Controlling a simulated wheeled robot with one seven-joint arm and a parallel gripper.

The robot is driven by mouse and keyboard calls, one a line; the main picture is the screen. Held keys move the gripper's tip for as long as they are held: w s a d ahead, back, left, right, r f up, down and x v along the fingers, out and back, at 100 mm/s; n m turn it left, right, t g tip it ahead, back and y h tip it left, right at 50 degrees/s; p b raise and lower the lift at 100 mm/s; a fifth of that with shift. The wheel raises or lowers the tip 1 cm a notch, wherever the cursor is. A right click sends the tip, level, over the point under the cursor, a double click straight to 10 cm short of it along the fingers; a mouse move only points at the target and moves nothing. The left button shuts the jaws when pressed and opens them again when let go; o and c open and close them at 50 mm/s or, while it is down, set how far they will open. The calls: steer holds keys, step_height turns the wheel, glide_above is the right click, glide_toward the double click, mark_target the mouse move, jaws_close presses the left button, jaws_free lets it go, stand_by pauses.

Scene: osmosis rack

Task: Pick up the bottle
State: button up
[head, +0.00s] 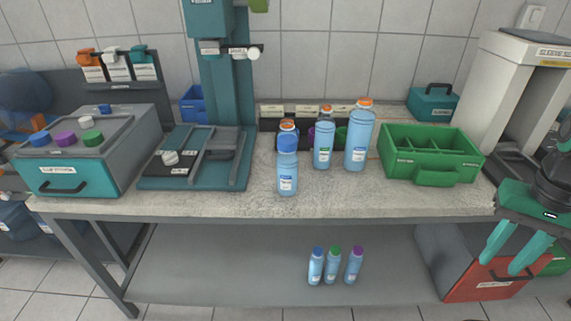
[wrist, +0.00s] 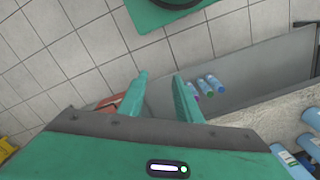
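Several light blue bottles with white labels stand on the bench top. One with a blue cap (head: 287,172) stands at the front, partly hiding an orange-capped one (head: 288,127) behind it. A small orange-capped bottle (head: 323,144) and a larger orange-capped bottle (head: 359,138) stand to its right. Three more, capped blue (head: 315,267), green (head: 332,266) and purple (head: 354,266), stand on the lower shelf. The frames do not show which bottle is meant. My gripper (head: 508,254) is open and empty at the right, beyond the bench end; its fingers also show in the wrist view (wrist: 160,88).
A green divided crate (head: 418,174) sits on the bench right of the bottles. A teal-fronted box (head: 76,178) and a stand (head: 222,70) occupy the left. A red bin (head: 490,284) is below my gripper. The front bench strip is clear.

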mark_target(296, 163)
steer(key=shift+w+d, duration=0.1)
